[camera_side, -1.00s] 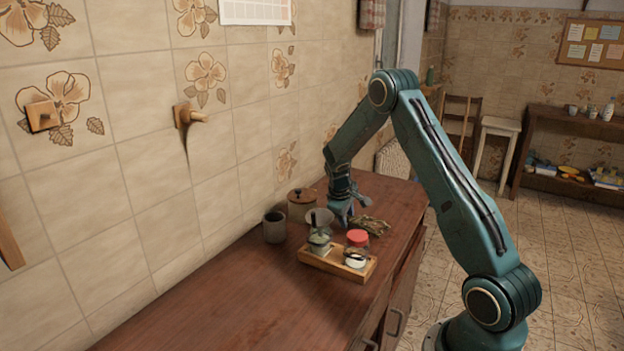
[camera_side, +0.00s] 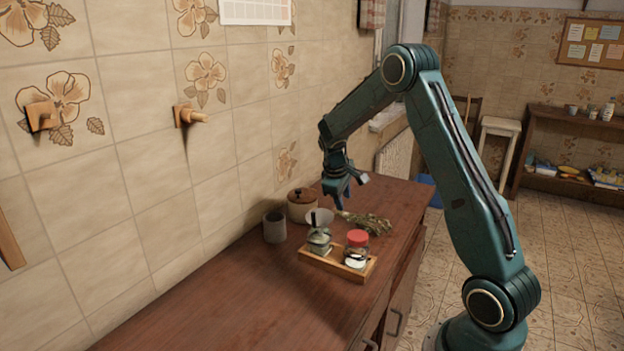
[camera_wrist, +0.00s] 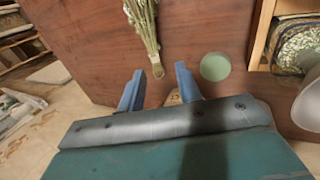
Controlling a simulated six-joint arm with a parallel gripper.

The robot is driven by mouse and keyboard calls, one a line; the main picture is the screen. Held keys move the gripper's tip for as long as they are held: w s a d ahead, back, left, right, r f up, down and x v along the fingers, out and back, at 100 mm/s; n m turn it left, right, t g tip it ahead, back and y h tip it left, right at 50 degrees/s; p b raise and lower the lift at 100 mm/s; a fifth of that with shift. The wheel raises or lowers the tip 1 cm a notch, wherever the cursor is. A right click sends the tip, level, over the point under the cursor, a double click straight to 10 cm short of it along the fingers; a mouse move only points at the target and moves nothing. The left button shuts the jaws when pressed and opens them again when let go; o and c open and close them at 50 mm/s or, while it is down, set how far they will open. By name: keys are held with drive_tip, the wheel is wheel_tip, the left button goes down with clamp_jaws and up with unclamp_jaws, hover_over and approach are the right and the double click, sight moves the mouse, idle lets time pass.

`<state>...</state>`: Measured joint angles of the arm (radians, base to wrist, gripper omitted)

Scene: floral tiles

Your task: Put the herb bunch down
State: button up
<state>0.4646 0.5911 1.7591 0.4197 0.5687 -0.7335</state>
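The herb bunch (camera_side: 369,223), dry green-brown stalks, lies on the wooden counter top (camera_side: 232,311) behind the small tray. In the wrist view the herb bunch (camera_wrist: 143,24) lies flat, its tied stem end pointing toward my gripper. My gripper (camera_side: 348,192) hangs above the counter by the stem end, clear of the bunch. In the wrist view the two blue fingers of my gripper (camera_wrist: 160,88) stand apart with no herbs between them.
A wooden tray (camera_side: 310,259) in front holds a red-lidded jar (camera_side: 357,250) and a glass jar (camera_side: 319,243) with a funnel. A grey cup (camera_side: 274,227) and a lidded crock (camera_side: 301,206) stand by the tiled wall. The near counter is clear.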

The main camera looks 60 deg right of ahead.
drive_tip(key=shift+v, duration=1.9)
drive_tip(key=s+a+r+t+y, duration=0.1)
drive_tip(key=s+a+r+t, duration=0.15)
drive_tip(key=a+r, duration=0.45)
drive_tip(key=s+a+r+t+y, duration=0.1)
drive_tip(key=s+a+r, duration=0.4)
drive_tip(key=a, duration=0.4)
drive_tip(key=s+a+r+t+y, duration=0.2)
drive_tip(key=s+a, duration=1.1)
drive_tip(key=s, duration=0.2)
drive_tip(key=shift+s+a+y, duration=0.2)
drive_tip(key=shift+y, duration=0.1)
